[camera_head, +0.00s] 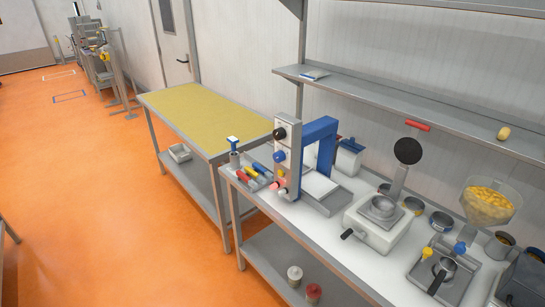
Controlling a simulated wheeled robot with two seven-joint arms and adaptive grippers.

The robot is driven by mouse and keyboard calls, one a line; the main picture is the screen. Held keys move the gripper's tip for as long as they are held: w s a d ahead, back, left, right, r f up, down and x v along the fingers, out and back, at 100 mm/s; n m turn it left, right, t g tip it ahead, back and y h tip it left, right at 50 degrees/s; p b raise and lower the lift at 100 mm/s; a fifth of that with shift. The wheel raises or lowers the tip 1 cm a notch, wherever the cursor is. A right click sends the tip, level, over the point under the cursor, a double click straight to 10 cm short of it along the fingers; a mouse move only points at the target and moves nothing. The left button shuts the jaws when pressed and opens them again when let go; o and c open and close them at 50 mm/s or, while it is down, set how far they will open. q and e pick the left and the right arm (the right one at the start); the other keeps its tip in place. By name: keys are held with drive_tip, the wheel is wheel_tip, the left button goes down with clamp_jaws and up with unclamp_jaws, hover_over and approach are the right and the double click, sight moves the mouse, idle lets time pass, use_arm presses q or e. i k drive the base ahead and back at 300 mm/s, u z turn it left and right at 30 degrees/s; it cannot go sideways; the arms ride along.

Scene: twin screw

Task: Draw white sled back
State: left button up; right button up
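A white flat piece (318,186), which looks like the white sled, lies on a grey base beneath a blue arch-shaped frame (318,132). The frame belongs to a grey upright machine (291,150) at the left end of the white worktable. The machine's front panel carries a black knob (280,133), a blue knob (280,156) and pink knobs lower down. The upright and the frame partly hide the sled's far and left sides. Neither of my grippers is in view.
The worktable also holds a white machine with a black disc (408,151), metal bowls (440,220), a hopper of yellow pieces (489,203) and a tray of coloured-handled tools (250,172). A yellow-topped table (205,115) stands left. The orange floor (90,190) in front is clear.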

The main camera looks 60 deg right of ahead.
sight(317, 186)
drive_tip(key=z, duration=0.05)
drive_tip(key=i, duration=2.2)
drive_tip(key=z, duration=2.9)
